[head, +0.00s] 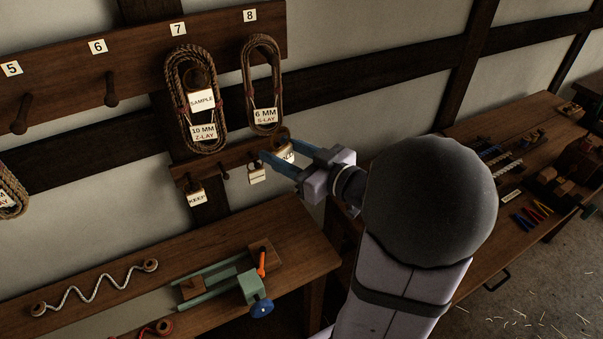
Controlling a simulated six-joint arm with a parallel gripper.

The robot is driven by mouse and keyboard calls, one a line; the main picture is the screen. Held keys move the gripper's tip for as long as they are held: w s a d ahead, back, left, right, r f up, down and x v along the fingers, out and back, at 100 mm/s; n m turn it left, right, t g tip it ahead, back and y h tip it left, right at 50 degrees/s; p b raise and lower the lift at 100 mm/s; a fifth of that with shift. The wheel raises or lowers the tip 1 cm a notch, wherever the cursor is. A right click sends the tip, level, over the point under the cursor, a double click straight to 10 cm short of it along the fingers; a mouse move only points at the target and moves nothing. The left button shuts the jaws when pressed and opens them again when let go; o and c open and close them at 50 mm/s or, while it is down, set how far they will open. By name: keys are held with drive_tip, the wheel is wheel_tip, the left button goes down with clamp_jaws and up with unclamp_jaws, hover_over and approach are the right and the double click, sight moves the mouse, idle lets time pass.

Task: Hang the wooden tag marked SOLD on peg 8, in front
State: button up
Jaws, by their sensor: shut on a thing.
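My gripper (278,161) is at the right end of the small tag rail (236,155), under peg 8. It is shut on a wooden tag (287,156) with a pale label, partly hidden by the jaws; I cannot read its word fully. Peg 8, below the number 8 label (250,15), carries a rope coil (262,80) marked 6 MM S-LAY. The coil hides most of the peg. No tag hangs in front of that coil.
A KEEP tag (196,198) and another pale tag (257,174) hang from the rail. Peg 7 holds a coil (180,90) marked 10 MM Z-LAY with a SAMPLE tag (202,99). Pegs 5 (19,115) and 6 (111,90) are bare. A bench (215,235) stands below.

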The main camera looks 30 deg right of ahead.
drive_tip(key=w+a+r+n+g+y+p, duration=0.15)
drive_tip(key=a+r, duration=0.25)
drive_tip(key=r, duration=0.5)
drive_tip(key=a+r+n+y+p, duration=0.15)
drive_tip(key=a+r, duration=0.25)
drive_tip(key=r, duration=0.5)
drive_tip(key=w+d+f+m+h, duration=0.1)
drive_tip(key=d+f+m+h, duration=0.2)
drive_tip(key=d, duration=0.3)
drive_tip(key=w+d+f+m+h, duration=0.1)
drive_tip(key=d+f+m+h, duration=0.2)
drive_tip(key=d+m+h, duration=0.1)
drive_tip(key=d+t+h, duration=0.1)
drive_tip(key=d, duration=0.1)
drive_tip(key=shift+d+f+h, duration=0.15)
drive_tip(key=shift+d+h, duration=0.15)
drive_tip(key=shift+d, duration=0.05)
drive_tip(key=shift+w, duration=0.3)
drive_tip(key=shift+r+b+x, duration=0.15)
drive_tip(key=shift+b+x, duration=0.4)
drive_tip(key=shift+x, duration=1.1)
drive_tip(key=shift+r+b+x, duration=0.15)
drive_tip(key=shift+b+x, duration=0.45)
drive_tip(key=shift+x, duration=1.05)
drive_tip(key=shift+r+b+x, duration=0.2)
drive_tip(key=shift+b+x, duration=0.35)
drive_tip(key=shift+x, duration=1.1)
drive_tip(key=shift+w, duration=0.15)
